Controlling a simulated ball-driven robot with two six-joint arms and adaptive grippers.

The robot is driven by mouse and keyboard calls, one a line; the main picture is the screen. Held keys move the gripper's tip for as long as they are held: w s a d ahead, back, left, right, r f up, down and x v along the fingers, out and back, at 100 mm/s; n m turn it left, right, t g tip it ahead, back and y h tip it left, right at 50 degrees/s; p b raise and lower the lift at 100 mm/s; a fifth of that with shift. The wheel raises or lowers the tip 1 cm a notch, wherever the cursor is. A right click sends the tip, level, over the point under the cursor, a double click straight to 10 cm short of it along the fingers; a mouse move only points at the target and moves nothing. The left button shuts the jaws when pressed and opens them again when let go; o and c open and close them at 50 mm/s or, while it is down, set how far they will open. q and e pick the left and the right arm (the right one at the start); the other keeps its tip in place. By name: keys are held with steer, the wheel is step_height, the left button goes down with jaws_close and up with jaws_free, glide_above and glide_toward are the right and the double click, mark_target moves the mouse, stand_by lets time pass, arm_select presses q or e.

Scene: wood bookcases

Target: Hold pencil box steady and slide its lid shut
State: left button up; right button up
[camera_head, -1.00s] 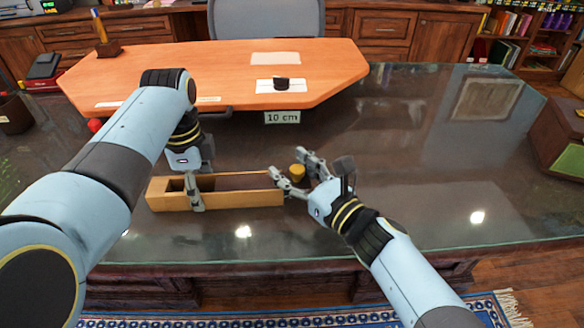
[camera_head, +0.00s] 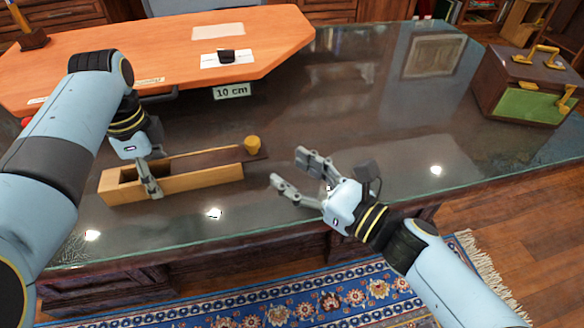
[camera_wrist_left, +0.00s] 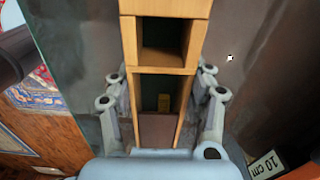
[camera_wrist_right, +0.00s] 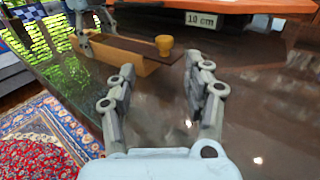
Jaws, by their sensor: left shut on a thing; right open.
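The pencil box (camera_head: 205,181) is a long, light wooden box on the glass desk top. Its dark lid (camera_head: 205,159) covers the right part and juts past the right end, with a round yellow knob (camera_head: 252,144) at that end. The left end of the box is open and shows a compartment. My left gripper (camera_head: 148,178) is shut across the box walls near the left end; its fingers straddle the box in the left wrist view (camera_wrist_left: 162,105). My right gripper (camera_head: 290,172) is open and empty, right of the knob and apart from it. The knob also shows in the right wrist view (camera_wrist_right: 164,45).
An orange raised board (camera_head: 150,60) stands behind the box, with a "10 cm" sign (camera_head: 231,91) at its front edge. A brown and green case (camera_head: 525,85) stands at the far right. The glass desk top (camera_head: 380,110) is clear between.

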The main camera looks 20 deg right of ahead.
mark_target(259, 142)
steer(key=w+d+n+g+y, duration=0.1)
steer(key=n+g+y, duration=0.1)
steer(key=w+d+n+g+y, duration=0.2)
steer(key=shift+w+d+y, duration=0.1)
steer(key=shift+d+y, duration=0.2)
steer(key=shift+w+d+r+g, duration=0.1)
steer(key=shift+w+g, duration=0.1)
steer(key=shift+g, duration=0.3)
steer(key=x, duration=1.1)
steer(key=shift+a+r, duration=0.2)
steer(key=shift+a, duration=0.05)
jaws_close()
